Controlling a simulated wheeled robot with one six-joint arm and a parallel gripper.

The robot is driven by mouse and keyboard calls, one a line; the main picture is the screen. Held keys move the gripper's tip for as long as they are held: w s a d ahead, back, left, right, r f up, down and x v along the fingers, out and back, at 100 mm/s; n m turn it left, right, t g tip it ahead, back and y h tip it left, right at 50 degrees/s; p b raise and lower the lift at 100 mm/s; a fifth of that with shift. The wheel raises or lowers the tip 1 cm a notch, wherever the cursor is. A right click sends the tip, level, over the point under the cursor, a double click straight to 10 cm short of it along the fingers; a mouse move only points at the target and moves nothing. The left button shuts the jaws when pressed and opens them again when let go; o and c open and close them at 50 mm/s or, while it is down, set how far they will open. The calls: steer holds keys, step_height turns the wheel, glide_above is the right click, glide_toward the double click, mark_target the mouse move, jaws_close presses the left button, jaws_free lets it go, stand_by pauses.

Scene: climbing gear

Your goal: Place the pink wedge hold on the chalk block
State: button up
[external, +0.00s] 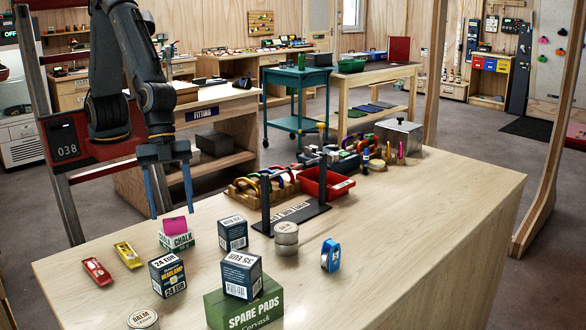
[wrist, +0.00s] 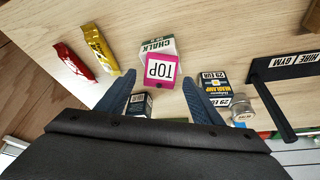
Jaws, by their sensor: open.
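The pink wedge hold (external: 175,227) rests on top of the chalk block (external: 177,242), a white and green box lettered CHALK on the table. In the wrist view the pink wedge hold (wrist: 161,72) shows a white TOP label, and the chalk block (wrist: 158,46) shows beyond and under it. The hold covers much of the block's top there. My gripper (external: 171,212) is open and empty, pointing down just above the hold. In the wrist view its fingertips (wrist: 159,83) are spread on either side of the hold, apart from it.
A yellow bar (external: 128,254) and a red bar (external: 97,271) lie left of the block.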

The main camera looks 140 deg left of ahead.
steer(key=b+v, duration=0.1)
steer(key=v, duration=0.9)
steer(key=s+a+f+n+g+y, duration=0.1)
steer(key=s+a+f+n, duration=0.1)
steer(key=s+f, duration=0.6)
steer(key=s+a+f+n+g, duration=0.2)
steer(key=s+f, duration=0.5)
steer(key=s, duration=0.4)
steer(key=shift+s+a+f+n+y, duration=0.15)
steer(key=shift+a+f+n+y, duration=0.2)
steer(key=shift+a, duration=0.45)
